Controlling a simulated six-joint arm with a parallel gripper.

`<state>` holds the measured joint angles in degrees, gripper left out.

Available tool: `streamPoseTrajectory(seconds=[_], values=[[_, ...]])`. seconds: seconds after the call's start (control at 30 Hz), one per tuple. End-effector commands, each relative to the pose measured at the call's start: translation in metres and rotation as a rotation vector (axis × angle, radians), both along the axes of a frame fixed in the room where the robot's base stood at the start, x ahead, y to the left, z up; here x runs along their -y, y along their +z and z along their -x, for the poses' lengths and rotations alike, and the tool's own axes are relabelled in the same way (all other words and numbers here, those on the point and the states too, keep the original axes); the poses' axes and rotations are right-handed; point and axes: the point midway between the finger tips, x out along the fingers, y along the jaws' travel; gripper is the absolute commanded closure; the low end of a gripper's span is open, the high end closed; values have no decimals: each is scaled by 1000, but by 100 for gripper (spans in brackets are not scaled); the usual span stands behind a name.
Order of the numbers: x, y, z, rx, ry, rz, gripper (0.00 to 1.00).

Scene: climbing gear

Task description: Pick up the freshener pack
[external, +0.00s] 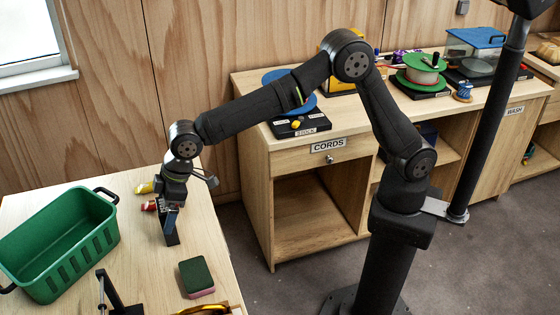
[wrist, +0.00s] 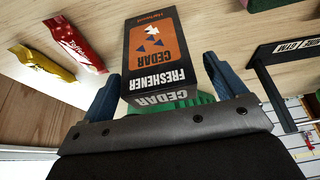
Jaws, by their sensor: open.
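The freshener pack (wrist: 155,50) is a black box with an orange panel and the words "CEDAR FRESHENER". In the wrist view it stands between the two dark blue fingers of my gripper (wrist: 163,67). The left finger is close beside the box, and a narrow gap shows by the right finger. My gripper is open around it. In the external view my gripper (external: 169,215) points down at the light wooden table (external: 150,265), low over its right part. There the pack is hard to tell apart from the dark fingers.
A red packet (wrist: 75,42) and a yellow packet (wrist: 42,63) lie near the pack. A green basket (external: 75,255) stands to the left. A green and pink block (external: 196,277) and a black stand (external: 110,292) are nearer the front. Table between them is clear.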

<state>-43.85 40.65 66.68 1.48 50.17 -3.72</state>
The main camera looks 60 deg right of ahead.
Motion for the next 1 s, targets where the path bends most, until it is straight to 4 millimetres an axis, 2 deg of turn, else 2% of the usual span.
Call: streamPoseTrajectory(seconds=[0.1,0.2,0.4,0.43,0.6,0.7,1.0], values=[[-3,-20,-4,-2,0,2,11],[-7,-30,-7,-2,0,1,11],[-7,-31,-7,-1,0,0,11],[-7,-31,-7,-1,0,0,13],[-7,-31,-7,-1,0,0,46],[-7,-31,-7,-1,0,0,61],[-7,-28,-8,0,0,-1,61]])
